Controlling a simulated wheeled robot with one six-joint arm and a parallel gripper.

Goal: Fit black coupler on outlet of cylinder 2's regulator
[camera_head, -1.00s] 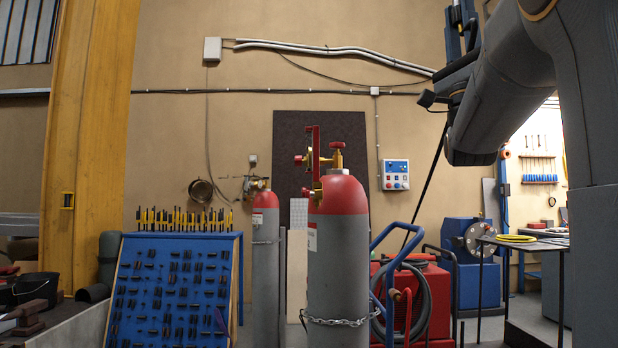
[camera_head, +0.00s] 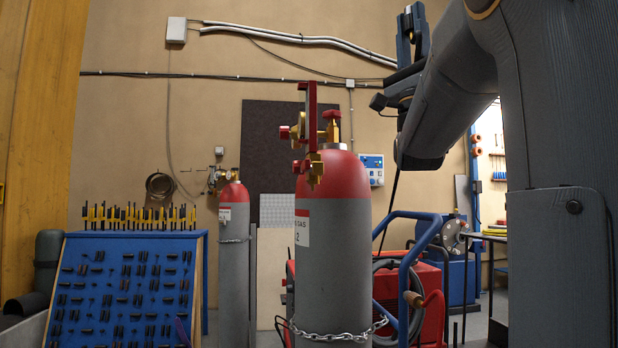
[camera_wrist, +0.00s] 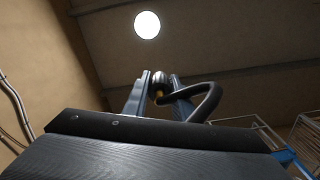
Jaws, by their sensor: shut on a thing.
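Cylinder 2 (camera_head: 335,245) stands upright in front of me, grey with a red shoulder and a label showing a 2. Its brass regulator (camera_head: 318,133) with red knobs sits on top. A brass fitting (camera_head: 316,172), perhaps the outlet, points downward at the regulator's near side. My gripper (camera_head: 412,22) is raised to the right of and above the regulator, well apart from it. In the wrist view, my gripper (camera_wrist: 160,79) is shut on a dark, shiny rounded piece, apparently the coupler (camera_wrist: 161,77), with brass below it. A black hose (camera_wrist: 208,100) curves beside the fingers.
A chain (camera_head: 335,334) wraps cylinder 2. A second red-topped cylinder (camera_head: 233,270) stands behind left. A blue tool board (camera_head: 200,245) is at left. A blue trolley frame (camera_head: 405,265) and red machine (camera_head: 432,300) stand close on the right.

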